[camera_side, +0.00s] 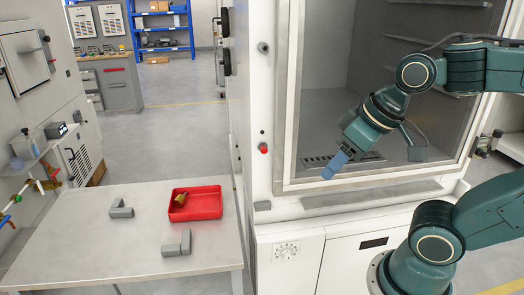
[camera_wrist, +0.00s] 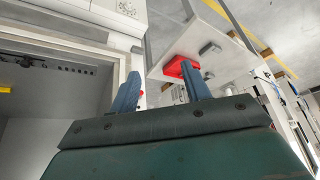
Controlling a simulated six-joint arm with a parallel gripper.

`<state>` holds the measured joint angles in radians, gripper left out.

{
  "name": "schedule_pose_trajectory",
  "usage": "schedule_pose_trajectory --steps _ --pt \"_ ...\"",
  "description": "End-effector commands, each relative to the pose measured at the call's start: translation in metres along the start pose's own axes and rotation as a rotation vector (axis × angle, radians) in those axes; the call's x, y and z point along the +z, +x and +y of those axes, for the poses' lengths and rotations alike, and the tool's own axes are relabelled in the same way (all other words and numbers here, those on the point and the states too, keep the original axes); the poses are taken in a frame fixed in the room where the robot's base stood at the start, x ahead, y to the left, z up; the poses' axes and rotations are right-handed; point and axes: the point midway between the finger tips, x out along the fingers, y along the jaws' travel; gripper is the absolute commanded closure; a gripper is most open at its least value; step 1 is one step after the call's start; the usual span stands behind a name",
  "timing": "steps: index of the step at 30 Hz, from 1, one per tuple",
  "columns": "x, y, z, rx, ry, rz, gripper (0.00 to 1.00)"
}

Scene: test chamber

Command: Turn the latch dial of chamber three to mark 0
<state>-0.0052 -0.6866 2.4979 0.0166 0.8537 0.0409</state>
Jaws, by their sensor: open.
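A round dial (camera_side: 287,250) with a ring of small marks sits on the white front panel below the chamber window. Its marks are too small to read, and I cannot tell where it points. The dial also shows at the top of the wrist view (camera_wrist: 127,8). My gripper (camera_side: 331,172) is in front of the lower part of the chamber's opening, above and right of the dial and apart from it. In the wrist view its two blue fingers (camera_wrist: 162,70) are spread with nothing between them. No number marking the chamber is readable.
A grey table (camera_side: 80,235) at left holds a red tray (camera_side: 212,215) with a brass-coloured part (camera_side: 180,199) in it and two grey blocks (camera_side: 121,209) (camera_side: 177,243). A red button (camera_side: 263,148) is on the chamber frame. A ledge (camera_side: 375,193) juts out above the dial panel.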

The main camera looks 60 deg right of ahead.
Motion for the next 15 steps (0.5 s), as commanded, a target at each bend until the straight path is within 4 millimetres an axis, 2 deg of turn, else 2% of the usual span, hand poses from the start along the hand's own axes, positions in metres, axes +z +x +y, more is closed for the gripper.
schedule_pose_trajectory --steps 8,15 --pt "-0.022 0.041 0.005 0.034 0.127 -0.047 0.53" --pt "-0.037 0.085 0.011 0.083 0.248 -0.079 0.53"
